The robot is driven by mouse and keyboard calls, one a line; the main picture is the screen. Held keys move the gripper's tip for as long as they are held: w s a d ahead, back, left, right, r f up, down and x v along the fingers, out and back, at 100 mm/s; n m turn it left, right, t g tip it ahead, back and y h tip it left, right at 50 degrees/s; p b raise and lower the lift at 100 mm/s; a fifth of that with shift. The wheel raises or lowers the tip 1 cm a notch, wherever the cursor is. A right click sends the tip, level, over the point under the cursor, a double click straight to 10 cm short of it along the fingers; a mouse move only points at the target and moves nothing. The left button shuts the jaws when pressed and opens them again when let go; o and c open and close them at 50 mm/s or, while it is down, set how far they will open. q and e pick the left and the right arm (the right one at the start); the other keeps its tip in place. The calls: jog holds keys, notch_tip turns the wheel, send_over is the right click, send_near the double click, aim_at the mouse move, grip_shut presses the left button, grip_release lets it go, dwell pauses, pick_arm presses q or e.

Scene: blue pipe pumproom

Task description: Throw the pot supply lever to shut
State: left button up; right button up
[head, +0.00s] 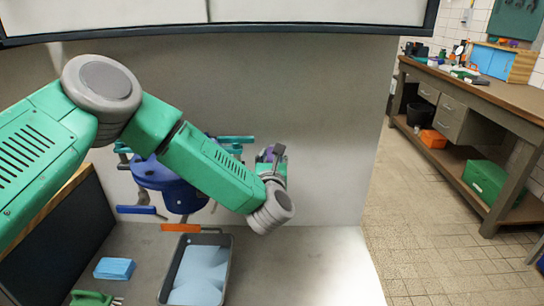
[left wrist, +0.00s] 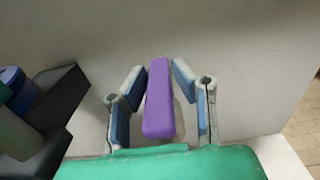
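A purple lever (left wrist: 158,100) stands between the two fingers of my left gripper (left wrist: 157,88) in the left wrist view. The blue-padded fingers are apart, one on each side of it, with a narrow gap showing on both sides. In the head view the left gripper (head: 272,157) is at the wall, partly hidden behind my wrist, and a bit of the purple lever (head: 266,153) shows there. No label shows, so I cannot tell from the pictures which lever is the pot supply one.
A blue pump body (head: 160,175) with a teal handle (head: 236,140), a blue handle (head: 136,210) and an orange handle (head: 180,228) is left of the gripper.

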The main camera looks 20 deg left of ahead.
pick_arm(q)
grip_shut()
jog(key=shift+a+f+m+h+b, duration=0.1)
jog(key=shift+a+m+h+b, duration=0.15)
jog(key=shift+h+b, duration=0.3)
jog(key=shift+m+t+h+b, duration=0.3)
jog(key=shift+m+h+b, duration=0.55)
jog(key=shift+h, duration=0.3)
jog(key=shift+d+m+h, duration=0.15)
jog(key=shift+m+h, duration=0.25)
jog(key=shift+h, duration=0.2)
jog(key=o, duration=0.6)
grip_release()
jog(key=shift+o, duration=0.2)
